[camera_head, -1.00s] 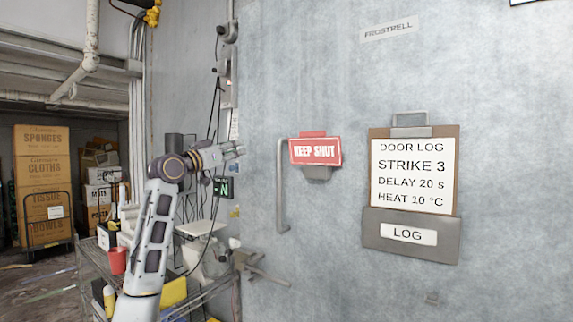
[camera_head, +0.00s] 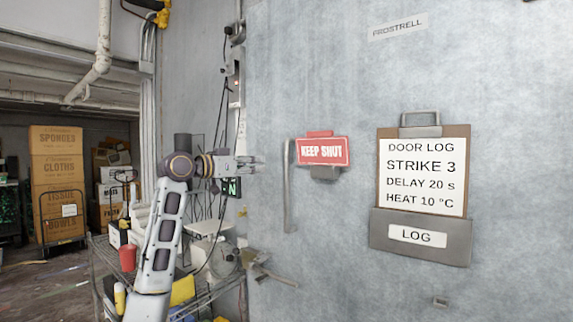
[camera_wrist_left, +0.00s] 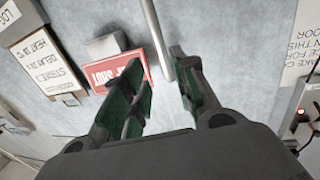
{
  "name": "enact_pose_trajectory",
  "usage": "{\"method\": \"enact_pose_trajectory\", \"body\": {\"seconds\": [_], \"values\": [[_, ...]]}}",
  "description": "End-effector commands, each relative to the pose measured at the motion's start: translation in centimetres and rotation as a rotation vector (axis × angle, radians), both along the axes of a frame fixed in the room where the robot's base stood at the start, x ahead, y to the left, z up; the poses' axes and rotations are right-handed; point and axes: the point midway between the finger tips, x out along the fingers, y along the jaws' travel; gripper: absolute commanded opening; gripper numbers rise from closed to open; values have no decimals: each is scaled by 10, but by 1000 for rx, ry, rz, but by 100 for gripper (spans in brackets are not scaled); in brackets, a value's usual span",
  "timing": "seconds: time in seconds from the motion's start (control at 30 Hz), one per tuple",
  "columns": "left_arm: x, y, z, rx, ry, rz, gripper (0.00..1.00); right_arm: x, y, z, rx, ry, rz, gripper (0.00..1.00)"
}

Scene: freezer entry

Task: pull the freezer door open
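The freezer door (camera_head: 330,70) is a large grey panel, and no gap shows along its edge. Its long upright bar handle (camera_head: 288,190) is near the left side. My left gripper (camera_head: 257,164) is just left of the handle's upper part, pointing right. In the left wrist view, the gripper (camera_wrist_left: 160,75) has its dark green fingers apart. The handle (camera_wrist_left: 157,35) runs between the fingertips in the picture; contact or depth cannot be told. Nothing is gripped. My right gripper is not in view.
A red KEEP SHUT sign (camera_head: 322,151) and a door log clipboard (camera_head: 422,180) are on the door. A metal latch (camera_head: 258,266) sits low at the door's left. A loaded wire cart (camera_head: 108,262) stands close behind my left arm. Boxes (camera_head: 57,175) are stacked far left.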

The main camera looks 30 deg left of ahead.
Motion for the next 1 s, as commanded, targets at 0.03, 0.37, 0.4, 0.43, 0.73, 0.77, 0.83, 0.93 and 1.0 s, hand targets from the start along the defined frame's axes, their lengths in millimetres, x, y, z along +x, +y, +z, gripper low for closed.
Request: {"method": "enact_pose_trajectory", "body": {"seconds": [0.03, 0.37, 0.4, 0.43, 0.73, 0.77, 0.83, 0.93, 1.0], "values": [[1, 0, 0, 0, 0, 0, 28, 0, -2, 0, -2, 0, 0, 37], [20, -6, 1, -2, 1, -2, 28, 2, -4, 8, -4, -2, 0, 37], [24, -7, 1, -1, 0, -1, 28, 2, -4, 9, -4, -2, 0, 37], [28, -8, 2, -1, 0, -1, 28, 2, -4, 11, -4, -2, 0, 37], [66, -18, 2, -3, 1, -2, 28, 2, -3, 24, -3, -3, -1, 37], [70, -19, 2, -3, 1, -2, 28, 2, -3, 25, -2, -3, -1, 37], [79, -21, 3, -2, 0, -1, 28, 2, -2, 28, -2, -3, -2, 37], [92, -25, 2, -3, 1, -2, 28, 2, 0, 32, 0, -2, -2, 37], [100, -27, 2, -3, 0, -1, 28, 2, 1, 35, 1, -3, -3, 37]]}}
